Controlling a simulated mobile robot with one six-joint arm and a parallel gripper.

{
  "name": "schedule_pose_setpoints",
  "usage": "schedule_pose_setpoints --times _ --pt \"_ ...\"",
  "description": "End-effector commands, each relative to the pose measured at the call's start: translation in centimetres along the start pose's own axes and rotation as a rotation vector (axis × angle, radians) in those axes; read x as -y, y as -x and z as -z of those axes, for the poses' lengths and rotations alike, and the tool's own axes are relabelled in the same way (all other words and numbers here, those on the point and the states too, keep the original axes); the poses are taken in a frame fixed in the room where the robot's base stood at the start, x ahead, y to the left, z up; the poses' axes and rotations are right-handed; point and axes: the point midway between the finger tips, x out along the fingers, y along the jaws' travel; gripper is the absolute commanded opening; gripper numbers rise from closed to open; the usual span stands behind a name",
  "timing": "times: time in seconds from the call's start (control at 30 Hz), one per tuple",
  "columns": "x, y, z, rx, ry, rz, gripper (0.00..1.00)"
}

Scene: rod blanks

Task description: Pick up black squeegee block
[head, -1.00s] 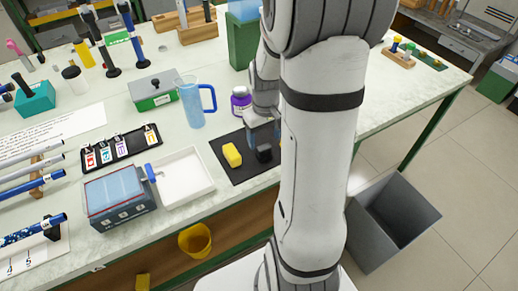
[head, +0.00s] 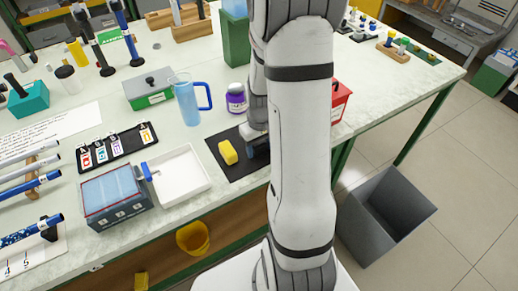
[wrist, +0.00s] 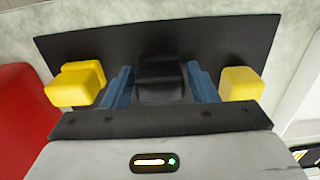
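The black squeegee block (wrist: 161,78) stands on a dark mat (wrist: 225,38) in the wrist view, centred between my gripper's two blue fingers. My gripper (wrist: 160,88) is lowered around it, one finger on each side. The fingers look open, with a thin gap on the left; on the right I cannot tell whether finger and block touch. In the head view my gripper (head: 257,150) is low over the mat (head: 220,168), and my arm and fingers mostly hide the block.
A yellow block (head: 228,152) lies left of my gripper; the wrist view shows yellow blocks on both sides (wrist: 76,84) (wrist: 242,84). A white tray (head: 180,178), a purple-labelled jar (head: 236,99) and a red box (head: 341,102) stand nearby. A grey bin (head: 388,220) is on the floor.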

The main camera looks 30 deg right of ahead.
Motion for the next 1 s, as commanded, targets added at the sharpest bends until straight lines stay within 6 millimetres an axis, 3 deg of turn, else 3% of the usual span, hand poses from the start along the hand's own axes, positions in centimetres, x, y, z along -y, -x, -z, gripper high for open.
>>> schedule_pose_setpoints --times 0.4,0.67,0.77,1.0 --pt "0.0 0.0 0.0 0.000 -0.001 0.000 0.18" --pt "-0.1 0.3 0.0 -0.001 -0.001 0.000 0.18" --pt "-0.1 1.3 0.1 -0.003 -0.001 -0.001 0.18" --pt "-0.1 6.0 0.1 -0.006 -0.002 -0.002 0.18"
